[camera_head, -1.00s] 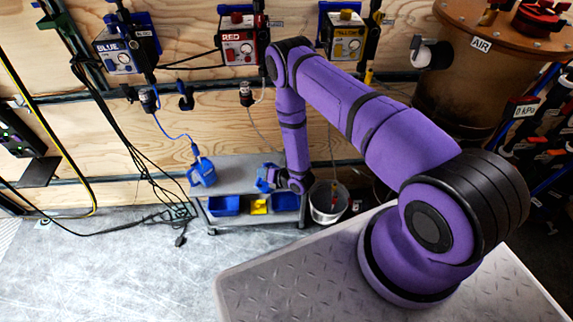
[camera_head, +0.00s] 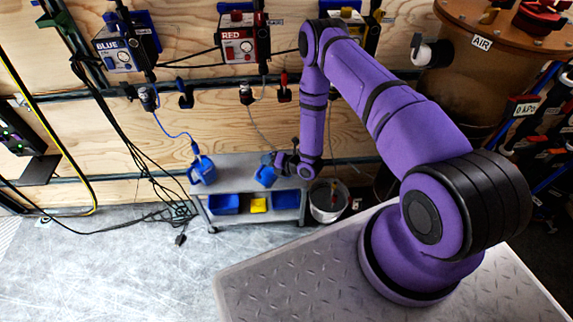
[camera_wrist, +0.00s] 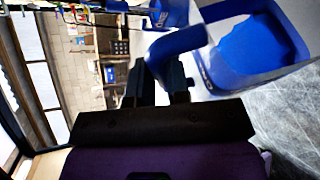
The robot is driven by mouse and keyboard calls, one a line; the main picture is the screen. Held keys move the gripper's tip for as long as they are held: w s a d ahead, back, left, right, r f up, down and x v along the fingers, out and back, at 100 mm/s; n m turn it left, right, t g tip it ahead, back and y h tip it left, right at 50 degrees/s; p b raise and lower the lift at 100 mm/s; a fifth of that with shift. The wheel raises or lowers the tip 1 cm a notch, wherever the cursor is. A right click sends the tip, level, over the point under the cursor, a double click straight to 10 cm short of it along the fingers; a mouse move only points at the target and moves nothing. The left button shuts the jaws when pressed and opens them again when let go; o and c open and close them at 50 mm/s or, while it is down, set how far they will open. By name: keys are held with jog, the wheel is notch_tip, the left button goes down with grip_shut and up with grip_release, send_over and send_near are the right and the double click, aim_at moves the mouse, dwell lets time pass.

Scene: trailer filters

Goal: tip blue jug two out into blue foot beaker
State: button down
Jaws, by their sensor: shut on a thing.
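My gripper (camera_head: 281,160) is shut on the handle of a blue jug (camera_head: 265,176) at the right side of the grey cart. In the wrist view the fingers (camera_wrist: 163,82) close on the handle of this jug (camera_wrist: 213,77), and blue contents show inside its open top. The jug looks tilted in the head view. Another blue jug (camera_head: 203,170) stands on the cart top at the left, with a blue hose running to it. A dark cup-like fitting (camera_head: 148,98) hangs below the box marked BLUE; I cannot tell whether it is the blue foot beaker.
The grey cart (camera_head: 236,180) has blue and yellow bins on its lower shelf. A white bucket (camera_head: 328,201) stands to its right. Boxes marked BLUE (camera_head: 119,48) and RED (camera_head: 238,45) hang on the wooden wall. Black cables (camera_head: 150,170) hang at the left.

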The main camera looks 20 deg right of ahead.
jog(key=shift+w+d+r+m+y+p, duration=0.4)
jog(key=shift+d+r+m, duration=0.2)
jog(key=shift+r, duration=0.1)
jog(key=shift+d+r, duration=0.2)
jog(key=shift+d, duration=0.05)
dwell(0.4)
